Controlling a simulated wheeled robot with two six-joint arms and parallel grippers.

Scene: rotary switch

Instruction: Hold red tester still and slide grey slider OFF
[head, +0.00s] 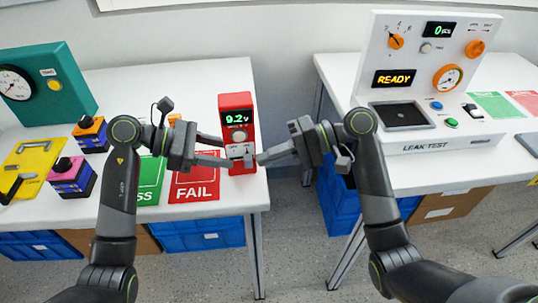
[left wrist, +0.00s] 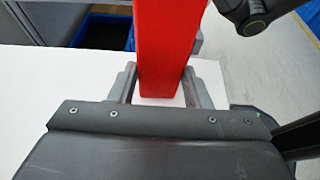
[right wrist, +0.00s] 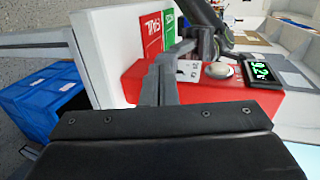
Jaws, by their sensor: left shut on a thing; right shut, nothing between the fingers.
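The red tester (head: 236,104) stands upright near the right edge of the left table. Its display is lit and reads about 9.2 V, with a pale round knob below. Below the knob is a light plate with the grey slider (head: 241,151), also small in the right wrist view (right wrist: 188,70); its exact position is hard to read. My left gripper (head: 224,151) is shut on the tester, with a finger on each side in the left wrist view (left wrist: 160,82). My right gripper (head: 260,158) is shut and empty, its tips close beside the slider plate; contact cannot be told.
Green and red FAIL cards (head: 195,180) lie left of the tester. A teal gauge box (head: 45,85) and small purple-orange boxes stand farther left. The white leak-test station (head: 400,147) is on the right table, across a gap.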

